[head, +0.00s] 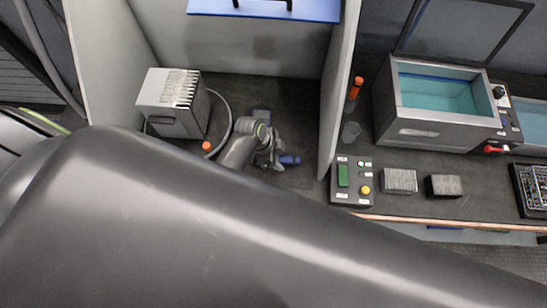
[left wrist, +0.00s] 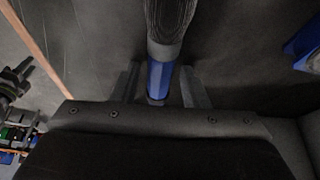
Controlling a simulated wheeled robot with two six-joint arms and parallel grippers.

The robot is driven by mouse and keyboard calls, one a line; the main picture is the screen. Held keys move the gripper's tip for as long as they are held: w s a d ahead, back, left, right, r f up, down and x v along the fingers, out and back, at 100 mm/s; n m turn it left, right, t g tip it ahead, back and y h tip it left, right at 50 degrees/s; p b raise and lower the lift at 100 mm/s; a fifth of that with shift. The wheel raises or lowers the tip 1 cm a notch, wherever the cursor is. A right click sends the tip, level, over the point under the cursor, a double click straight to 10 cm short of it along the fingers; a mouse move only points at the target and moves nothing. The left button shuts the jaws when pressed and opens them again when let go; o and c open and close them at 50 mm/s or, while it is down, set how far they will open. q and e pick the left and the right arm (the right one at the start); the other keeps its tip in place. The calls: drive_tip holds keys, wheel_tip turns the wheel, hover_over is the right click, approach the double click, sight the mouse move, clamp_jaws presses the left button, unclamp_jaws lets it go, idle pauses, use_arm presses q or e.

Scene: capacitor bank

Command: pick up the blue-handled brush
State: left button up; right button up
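The blue-handled brush (left wrist: 160,78) shows in the left wrist view, with a blue handle, a pale band and a dark fibrous part towards the top edge. My left gripper (left wrist: 160,88) has its two fingers apart, one on each side of the blue handle, with a narrow gap visible on both sides. In the head view my left gripper (head: 273,160) is low over the dark bench inside the grey-walled bay. My right gripper is not seen.
A grey finned box (head: 172,102) stands left in the bay, with a cable beside it. Another blue object (left wrist: 304,46) lies to the right in the wrist view. A grey partition (head: 339,88) separates the bay from a control box (head: 351,183) and a blue-filled tank (head: 436,132).

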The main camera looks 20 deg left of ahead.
use_arm(q)
clamp_jaws()
idle(0.4)
wheel_tip(320, 180, up, 9)
drive_tip(key=shift+r, duration=0.15)
drive_tip(key=shift+b, duration=0.6)
wheel_tip(320, 180, down, 3)
drive_tip(key=b, duration=0.3)
drive_tip(key=shift+f, duration=0.2)
drive_tip(key=shift+r, duration=0.15)
